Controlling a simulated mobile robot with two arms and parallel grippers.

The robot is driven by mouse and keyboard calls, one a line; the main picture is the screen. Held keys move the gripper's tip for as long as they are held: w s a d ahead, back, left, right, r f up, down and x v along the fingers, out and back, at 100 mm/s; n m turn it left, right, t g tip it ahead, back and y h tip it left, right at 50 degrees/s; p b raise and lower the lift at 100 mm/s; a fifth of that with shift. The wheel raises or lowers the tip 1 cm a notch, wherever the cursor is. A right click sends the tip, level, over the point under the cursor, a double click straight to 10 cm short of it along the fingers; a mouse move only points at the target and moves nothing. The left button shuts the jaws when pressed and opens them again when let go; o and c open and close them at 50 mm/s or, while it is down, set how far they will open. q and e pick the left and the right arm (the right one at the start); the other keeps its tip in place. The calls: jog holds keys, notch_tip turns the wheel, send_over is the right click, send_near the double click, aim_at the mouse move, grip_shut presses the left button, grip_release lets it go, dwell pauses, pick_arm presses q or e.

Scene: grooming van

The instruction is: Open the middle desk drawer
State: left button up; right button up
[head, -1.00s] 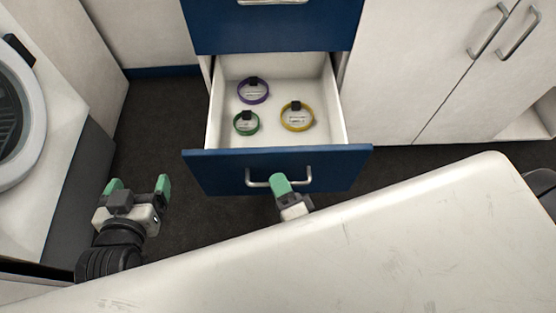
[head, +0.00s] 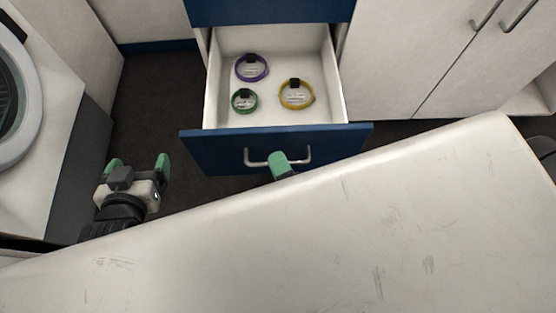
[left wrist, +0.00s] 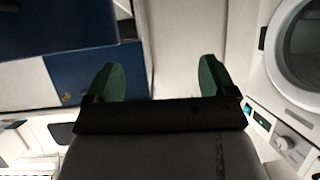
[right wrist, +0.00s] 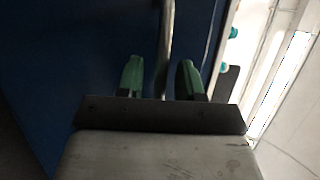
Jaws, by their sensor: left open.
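The blue-fronted drawer (head: 222,152) stands pulled out in the head view, below another blue drawer front (head: 270,10). Its white inside holds a purple ring band (head: 240,73), a green one (head: 235,108) and a yellow one (head: 309,100). My right gripper (head: 279,165) is at the drawer's metal handle (head: 254,162). In the right wrist view the handle bar (right wrist: 168,40) runs between its part-closed green fingers (right wrist: 160,75), though contact is hard to see. My left gripper (head: 137,168) is open and empty, left of the drawer; it also shows in the left wrist view (left wrist: 160,78).
A pale, scratched tabletop (head: 330,230) fills the lower foreground and hides much of my right arm. A washer-like machine (head: 40,130) stands at left. White cupboards (head: 410,60) stand at right. Dark floor (head: 150,110) is clear between machine and drawer.

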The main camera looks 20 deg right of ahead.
jog(key=shift+s, duration=0.1)
pick_arm(q)
jog(key=shift+s+a+f+g+y+p, duration=0.2)
jog(key=shift+s+f+g, duration=0.2)
jog(key=shift+f+g, duration=0.1)
jog(key=shift+s+a+f+g+y+p, duration=0.15)
jog(key=shift+s+a+f+g+y, duration=0.05)
jog(key=shift+s+f+g, duration=0.25)
pick_arm(e)
jog(key=v, duration=1)
jog(key=shift+s, duration=0.3)
pick_arm(q)
jog(key=shift+r, duration=0.1)
pick_arm(e)
jog(key=shift+f, duration=0.1)
